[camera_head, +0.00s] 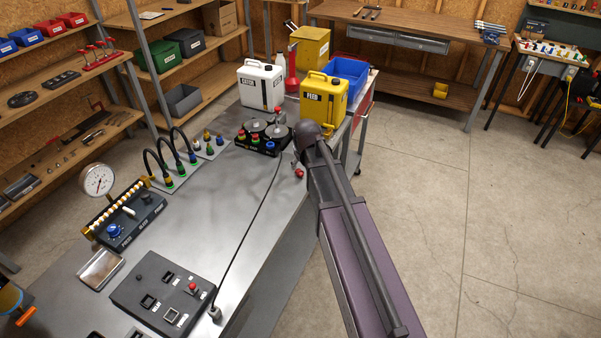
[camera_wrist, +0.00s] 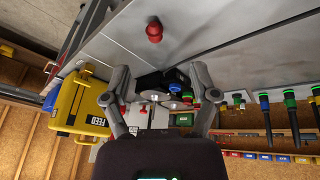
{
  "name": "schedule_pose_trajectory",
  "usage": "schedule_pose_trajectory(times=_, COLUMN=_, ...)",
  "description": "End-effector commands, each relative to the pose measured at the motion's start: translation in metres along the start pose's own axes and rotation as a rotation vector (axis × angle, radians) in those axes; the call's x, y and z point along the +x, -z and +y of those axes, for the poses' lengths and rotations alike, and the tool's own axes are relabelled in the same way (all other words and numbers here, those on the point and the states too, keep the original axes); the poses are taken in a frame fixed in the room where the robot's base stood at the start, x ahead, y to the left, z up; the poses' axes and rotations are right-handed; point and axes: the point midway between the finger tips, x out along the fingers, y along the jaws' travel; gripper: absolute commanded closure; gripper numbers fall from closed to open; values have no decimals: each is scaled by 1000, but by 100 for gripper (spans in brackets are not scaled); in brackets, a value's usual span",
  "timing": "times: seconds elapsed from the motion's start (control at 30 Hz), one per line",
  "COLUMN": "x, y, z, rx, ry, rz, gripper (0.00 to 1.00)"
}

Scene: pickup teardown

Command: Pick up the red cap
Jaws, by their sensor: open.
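A small red piece with a rounded top, which looks like the red cap (camera_wrist: 154,30), lies alone on the grey bench top (camera_wrist: 215,25) in the wrist view. A small red piece (camera_head: 299,174) beside my arm's end at the bench's right edge in the head view looks like the same one. My gripper (camera_wrist: 158,74) is open, its two fingers spread apart with nothing held between them. The red piece is beyond the fingertips and apart from them. In the head view my arm hides most of the gripper.
A black unit (camera_head: 263,148) with silver discs and coloured caps, some red, stands on the bench. Behind it are a white can (camera_head: 260,86), a yellow FEED can (camera_head: 322,98) and a blue bin (camera_head: 347,75). Cabled connectors (camera_head: 182,172) and a control box (camera_head: 160,294) stand left.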

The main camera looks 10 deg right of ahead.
Motion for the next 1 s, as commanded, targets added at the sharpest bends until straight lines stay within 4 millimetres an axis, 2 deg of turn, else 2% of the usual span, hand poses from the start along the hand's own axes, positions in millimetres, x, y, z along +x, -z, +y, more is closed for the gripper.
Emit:
schedule_pose_trajectory(times=0.03, x=2, y=13, z=4, rx=-15, ry=-6, rz=17, gripper=23)
schedule_pose_trajectory(times=0.17, x=4, y=23, z=7, rx=-35, ry=-15, rz=41, gripper=23)
schedule_pose_trajectory(times=0.63, x=8, y=23, z=7, rx=-36, ry=-16, rz=43, gripper=23)
schedule_pose_trajectory(times=1.0, x=36, y=23, z=8, rx=-35, ry=-16, rz=42, gripper=23)
